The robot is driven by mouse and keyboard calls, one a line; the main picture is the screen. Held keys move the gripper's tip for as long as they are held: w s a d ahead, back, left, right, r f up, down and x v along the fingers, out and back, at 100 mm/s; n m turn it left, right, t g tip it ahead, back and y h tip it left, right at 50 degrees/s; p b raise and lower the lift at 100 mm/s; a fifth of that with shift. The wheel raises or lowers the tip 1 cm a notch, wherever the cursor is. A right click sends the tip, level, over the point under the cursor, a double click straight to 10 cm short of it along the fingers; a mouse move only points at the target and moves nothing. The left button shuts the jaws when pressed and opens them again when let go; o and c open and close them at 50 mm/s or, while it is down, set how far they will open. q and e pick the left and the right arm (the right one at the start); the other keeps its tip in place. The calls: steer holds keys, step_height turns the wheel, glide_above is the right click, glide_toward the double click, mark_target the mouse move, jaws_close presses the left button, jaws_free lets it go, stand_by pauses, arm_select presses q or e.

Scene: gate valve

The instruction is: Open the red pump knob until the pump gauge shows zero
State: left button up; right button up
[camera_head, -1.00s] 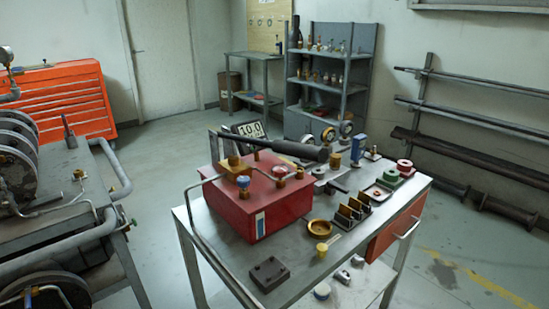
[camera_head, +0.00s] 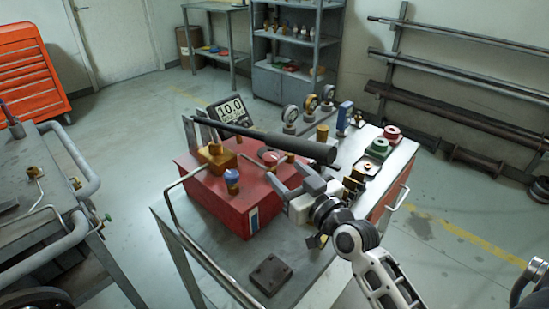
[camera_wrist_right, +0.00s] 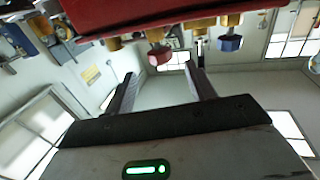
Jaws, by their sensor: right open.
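The red pump (camera_head: 222,208) stands on the metal cart. Its red knob (camera_head: 269,157) is on the right of the pump top, partly under the black lever. It also shows in the right wrist view (camera_wrist_right: 159,56). The pump gauge (camera_head: 230,110) behind the pump reads 10.0. My right gripper (camera_head: 286,172) is open and empty, its fingers spread just to the right of the red knob. In the wrist view the red knob lies beyond and between the fingertips (camera_wrist_right: 160,76), not touching them. My left gripper is not in view.
A blue knob (camera_head: 232,180) sits left of the red knob. The black lever (camera_head: 290,145) crosses above the pump top, close to my right gripper. Small gauges (camera_head: 290,115) and fittings crowd the cart's back. A dark block (camera_head: 270,274) lies in front.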

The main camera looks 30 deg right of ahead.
mark_target(275, 163)
steer(key=w, duration=0.5)
steer(key=shift+w+a, duration=0.25)
steer(key=shift+w, duration=0.1)
